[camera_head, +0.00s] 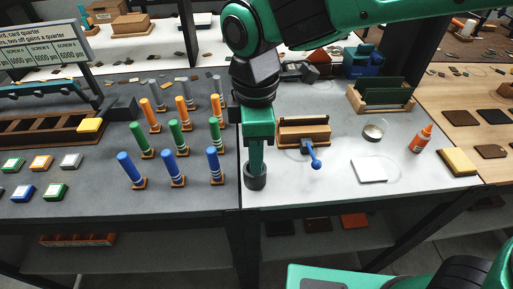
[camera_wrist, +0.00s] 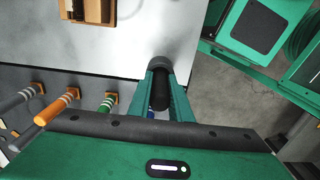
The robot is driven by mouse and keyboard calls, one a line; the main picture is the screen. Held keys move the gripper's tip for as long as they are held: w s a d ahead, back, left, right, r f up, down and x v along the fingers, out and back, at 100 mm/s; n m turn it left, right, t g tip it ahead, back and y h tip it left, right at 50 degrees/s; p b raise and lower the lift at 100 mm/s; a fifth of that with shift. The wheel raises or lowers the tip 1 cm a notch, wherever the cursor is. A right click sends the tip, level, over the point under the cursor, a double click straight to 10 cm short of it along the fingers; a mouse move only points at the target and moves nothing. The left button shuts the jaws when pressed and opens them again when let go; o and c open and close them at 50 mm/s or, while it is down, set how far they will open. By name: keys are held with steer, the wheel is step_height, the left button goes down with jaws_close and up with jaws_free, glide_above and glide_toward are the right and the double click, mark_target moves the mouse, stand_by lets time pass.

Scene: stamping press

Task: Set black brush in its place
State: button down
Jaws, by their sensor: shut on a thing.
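My gripper (camera_head: 256,165) points down at the front left corner of the pale table and is shut on the black brush. In the wrist view the black brush (camera_wrist: 160,92) shows as a dark cylinder between the two green fingers. A dark grey round cup (camera_head: 255,182) is right below the fingertips in the head view. Its rim also shows in the wrist view (camera_wrist: 158,62), at the far end of the brush. The brush's lower end is hidden, so I cannot tell how deep it sits in the cup.
Several coloured pegs, including a blue one (camera_head: 215,164), stand on the grey table to the left.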

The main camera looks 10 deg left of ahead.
steer(key=shift+f, duration=0.25)
stand_by(0.3)
steer(key=c, duration=1.5)
jaws_free()
steer(key=shift+c, duration=0.2)
steer(key=shift+r, duration=0.1)
step_height(320, 180, up, 11)
steer(key=shift+w+f, duration=0.1)
steer(key=shift+f, duration=0.1)
